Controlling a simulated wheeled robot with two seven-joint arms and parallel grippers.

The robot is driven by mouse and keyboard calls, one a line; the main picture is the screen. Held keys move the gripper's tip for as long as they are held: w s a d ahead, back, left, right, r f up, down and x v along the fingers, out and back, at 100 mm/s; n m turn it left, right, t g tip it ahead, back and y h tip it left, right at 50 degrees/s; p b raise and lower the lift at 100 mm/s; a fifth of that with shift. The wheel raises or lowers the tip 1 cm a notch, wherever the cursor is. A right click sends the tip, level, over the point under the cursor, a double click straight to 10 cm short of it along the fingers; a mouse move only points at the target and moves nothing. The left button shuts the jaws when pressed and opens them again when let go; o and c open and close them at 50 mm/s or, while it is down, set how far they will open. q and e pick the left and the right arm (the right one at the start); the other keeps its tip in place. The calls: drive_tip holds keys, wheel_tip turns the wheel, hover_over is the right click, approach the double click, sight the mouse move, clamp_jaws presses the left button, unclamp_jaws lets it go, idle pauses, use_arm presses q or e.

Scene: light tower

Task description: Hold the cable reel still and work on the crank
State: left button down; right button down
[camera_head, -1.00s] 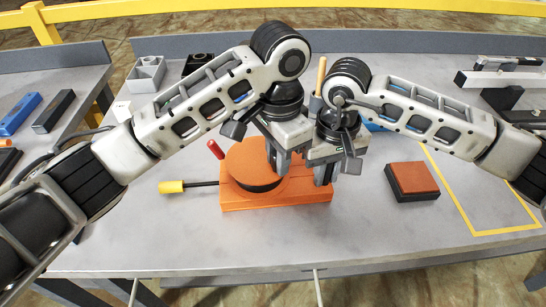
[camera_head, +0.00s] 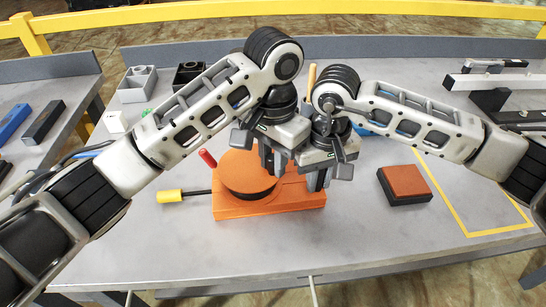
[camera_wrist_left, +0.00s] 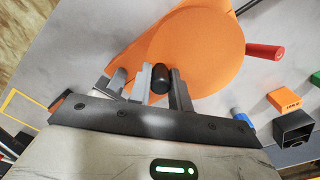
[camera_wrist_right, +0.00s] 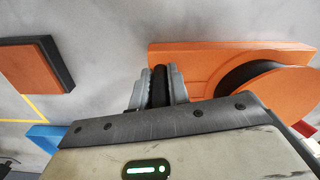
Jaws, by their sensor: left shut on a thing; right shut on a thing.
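The cable reel has an orange base (camera_head: 240,209) and a round orange drum (camera_head: 248,172) on top. My left gripper (camera_head: 272,165) is over the drum's right side, shut on a black crank knob (camera_wrist_left: 160,77) that shows between its fingers in the left wrist view. My right gripper (camera_head: 318,181) is at the base's right end. In the right wrist view its fingers are shut on an upright black handle (camera_wrist_right: 159,86) beside the orange base (camera_wrist_right: 185,62). The grippers hide the crank arm in the head view.
A red handle (camera_head: 207,158) and a yellow-handled rod (camera_head: 170,196) stick out at the reel's left. A red-topped black block (camera_head: 404,184) lies to the right, near a yellow outline (camera_head: 450,205). Open bins (camera_head: 137,84) stand at the back left. The table front is clear.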

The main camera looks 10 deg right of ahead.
use_arm(q)
drive_tip(key=c, duration=1.3)
unclamp_jaws()
drive_tip(key=shift+w+r, duration=0.1)
drive_tip(key=shift+c, duration=0.2)
drive_tip(key=shift+o, duration=0.3)
